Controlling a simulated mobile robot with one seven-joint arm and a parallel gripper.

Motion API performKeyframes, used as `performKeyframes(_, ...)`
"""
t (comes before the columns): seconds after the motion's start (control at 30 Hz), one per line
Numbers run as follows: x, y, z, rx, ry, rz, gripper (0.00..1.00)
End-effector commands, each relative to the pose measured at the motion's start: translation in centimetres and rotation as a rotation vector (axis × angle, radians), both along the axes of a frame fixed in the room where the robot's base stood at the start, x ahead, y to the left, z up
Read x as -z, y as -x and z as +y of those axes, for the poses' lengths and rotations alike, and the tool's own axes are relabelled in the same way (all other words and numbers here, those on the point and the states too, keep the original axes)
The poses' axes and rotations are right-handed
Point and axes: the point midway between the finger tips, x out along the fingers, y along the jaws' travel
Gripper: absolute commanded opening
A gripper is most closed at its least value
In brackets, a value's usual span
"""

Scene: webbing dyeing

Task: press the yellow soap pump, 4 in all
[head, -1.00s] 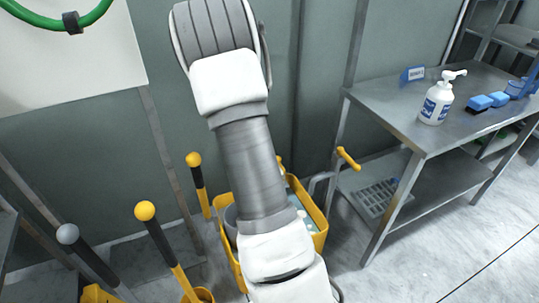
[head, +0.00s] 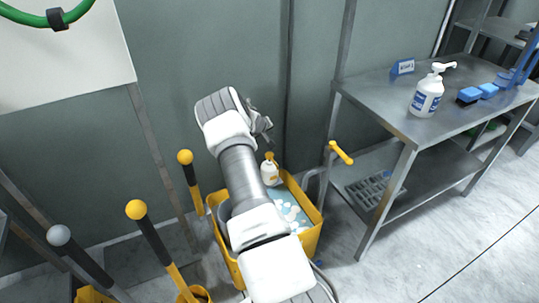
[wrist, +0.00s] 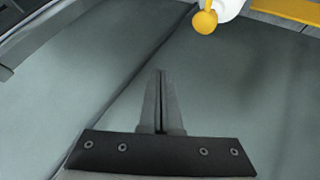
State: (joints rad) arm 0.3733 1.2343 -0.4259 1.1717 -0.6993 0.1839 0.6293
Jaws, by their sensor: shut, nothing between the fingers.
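The yellow soap pump is the yellow-topped head on a white bottle (head: 270,172), at the back edge of a yellow bucket. Its yellow pump head (head: 269,156) sits just below and right of my gripper in the head view. In the wrist view the round yellow pump head (wrist: 205,20) is at the top, right of centre, with part of the white bottle (wrist: 229,7) beside it. My gripper (wrist: 161,75) is shut and empty, apart from the pump. In the head view my gripper (head: 262,125) is partly hidden behind my wrist.
The yellow bucket (head: 309,240) holds pale water with white foam. A steel table (head: 375,105) at right carries a white pump bottle (head: 427,92) and blue brushes (head: 478,93). Ball-topped levers (head: 150,235) stand at left. The grey wall is close behind.

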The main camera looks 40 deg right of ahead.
Motion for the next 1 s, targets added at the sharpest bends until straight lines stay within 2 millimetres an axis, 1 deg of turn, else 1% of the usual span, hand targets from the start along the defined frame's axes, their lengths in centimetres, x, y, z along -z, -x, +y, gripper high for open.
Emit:
performKeyframes(0.27, 0.1, 0.0, 0.0, 0.001, 0.0, 0.001, 0.0)
performKeyframes(0.47, 1.2, 0.0, 0.1, 0.0, 0.0, 0.001, 0.0)
performKeyframes(0.67, 3.7, 0.1, 0.1, 0.0, 0.0, 0.003, 0.0)
performKeyframes(0.9, 7.3, 0.0, 0.1, 0.001, 0.0, 0.001, 0.0)
performKeyframes(1.0, 8.2, 0.0, 0.1, 0.0, 0.0, 0.0, 0.0)
